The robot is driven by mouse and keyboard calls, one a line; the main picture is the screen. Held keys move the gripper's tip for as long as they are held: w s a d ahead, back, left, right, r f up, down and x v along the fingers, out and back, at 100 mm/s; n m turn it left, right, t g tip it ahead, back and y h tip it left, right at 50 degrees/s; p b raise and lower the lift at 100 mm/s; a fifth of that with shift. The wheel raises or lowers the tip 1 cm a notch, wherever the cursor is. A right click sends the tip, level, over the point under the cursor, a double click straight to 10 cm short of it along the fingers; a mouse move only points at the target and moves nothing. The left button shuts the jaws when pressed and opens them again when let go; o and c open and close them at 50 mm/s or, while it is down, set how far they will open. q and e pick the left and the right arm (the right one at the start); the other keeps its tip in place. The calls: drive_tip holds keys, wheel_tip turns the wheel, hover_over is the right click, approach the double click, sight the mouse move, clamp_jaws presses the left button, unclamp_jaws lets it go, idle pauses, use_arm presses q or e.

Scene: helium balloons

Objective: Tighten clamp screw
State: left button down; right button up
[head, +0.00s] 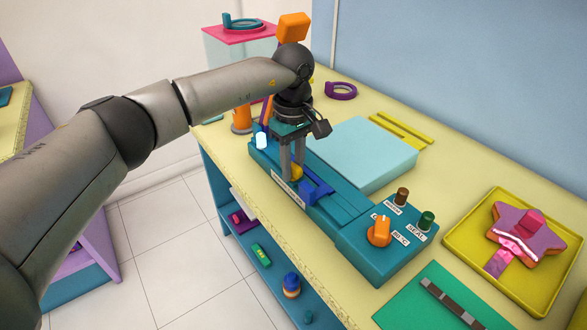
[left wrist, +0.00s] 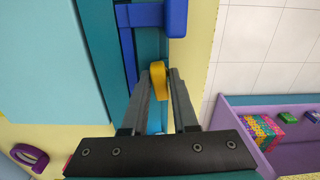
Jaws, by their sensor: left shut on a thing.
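My left gripper (head: 292,172) points down over the long teal device (head: 330,208) on the table, near its label strip. In the left wrist view the gripper (left wrist: 159,82) is shut on a yellow knob, the clamp screw (left wrist: 158,80). The screw also shows between the fingertips in the head view (head: 297,173). A blue clamp bar (head: 316,190) lies just beside the screw, across the device; it shows in the left wrist view too (left wrist: 150,15). The screw's lower part is hidden. My right gripper is not in view.
An orange knob (head: 379,231) and brown and green buttons sit on the device's near end. A pale blue block (head: 365,150) stands behind it. A yellow tray (head: 475,262) with a star balloon is at the right. A green mat (head: 415,310) lies in front. Shelves hold small items below.

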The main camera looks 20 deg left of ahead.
sight(293, 166)
use_arm(q)
drive_tip(key=c, duration=1.1)
unclamp_jaws()
drive_tip(key=shift+m, duration=0.5)
drive_tip(key=o, duration=0.3)
drive_tip(key=shift+o, duration=0.2)
wheel_tip(293, 166, up, 7)
drive_tip(key=p, duration=0.5)
drive_tip(key=shift+r, duration=0.1)
drive_tip(key=shift+s, duration=0.15)
